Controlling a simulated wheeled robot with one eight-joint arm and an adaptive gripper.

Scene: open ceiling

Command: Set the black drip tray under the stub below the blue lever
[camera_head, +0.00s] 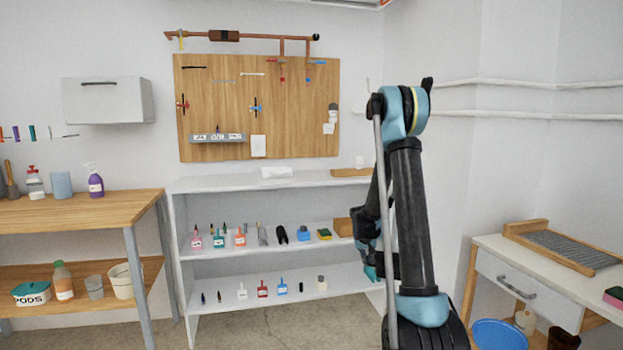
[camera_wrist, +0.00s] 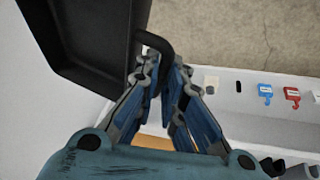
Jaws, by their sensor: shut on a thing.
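The black drip tray (camera_wrist: 95,40) fills the upper left of the wrist view. My gripper (camera_wrist: 168,72) is shut on its loop handle (camera_wrist: 156,46), and the tray hangs out beyond the fingers. In the head view my gripper (camera_head: 370,272) is low, beside the right end of the white shelf unit, partly behind my arm; I cannot make out the tray there. The blue lever (camera_head: 318,62) sits on the copper pipe at the top right of the wooden board. A short stub (camera_head: 308,77) hangs below it. A red lever (camera_head: 281,61) is just left of it.
The white shelf unit (camera_head: 275,182) stands under the board, its top mostly clear apart from a white cloth (camera_head: 277,172) and a small wooden box (camera_head: 350,172). A wooden bench (camera_head: 80,208) is at left, a white drawer table (camera_head: 540,268) at right.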

